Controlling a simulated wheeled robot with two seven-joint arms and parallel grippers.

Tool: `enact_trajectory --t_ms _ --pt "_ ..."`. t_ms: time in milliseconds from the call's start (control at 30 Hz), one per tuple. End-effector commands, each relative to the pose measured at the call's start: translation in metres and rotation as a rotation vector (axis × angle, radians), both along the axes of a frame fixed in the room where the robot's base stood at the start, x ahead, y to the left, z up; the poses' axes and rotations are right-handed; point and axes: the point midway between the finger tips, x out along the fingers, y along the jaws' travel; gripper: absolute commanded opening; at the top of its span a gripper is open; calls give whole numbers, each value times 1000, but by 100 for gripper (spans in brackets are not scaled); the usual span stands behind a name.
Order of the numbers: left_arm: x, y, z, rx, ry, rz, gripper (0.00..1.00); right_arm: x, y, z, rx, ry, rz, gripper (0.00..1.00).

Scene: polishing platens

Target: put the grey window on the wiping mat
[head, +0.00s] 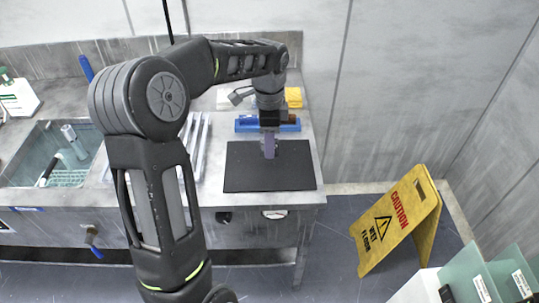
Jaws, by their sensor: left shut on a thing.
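The wiping mat is a flat black rectangle (240,172) on the right end of the metal bench. My left gripper (269,152) comes down over the upper middle of the mat, pointing downward. It is shut on a small greyish-purple piece, the grey window (269,142), which looks upright between the fingers. I cannot tell from this angle whether its lower edge touches the mat or is just above it. My right gripper is not in view.
A blue holder (247,124) lies behind the mat, with a yellow item (293,97) further back. Pale rails (200,140) and a sink (50,155) are to the left. A yellow caution sign (397,222) stands on the floor at right. The mat's front is clear.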

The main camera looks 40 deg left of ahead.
Motion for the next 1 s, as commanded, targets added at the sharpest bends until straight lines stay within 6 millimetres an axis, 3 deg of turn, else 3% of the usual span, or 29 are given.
enact_trajectory --t_ms 133,467,733,1000 --pt "0 0 -14 1 -1 0 0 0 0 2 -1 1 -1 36" --pt "0 0 -18 1 1 0 0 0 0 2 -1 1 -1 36" --pt "0 0 -50 0 0 1 0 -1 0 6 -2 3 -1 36" --pt "0 0 -52 1 -2 1 0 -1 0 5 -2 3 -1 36"
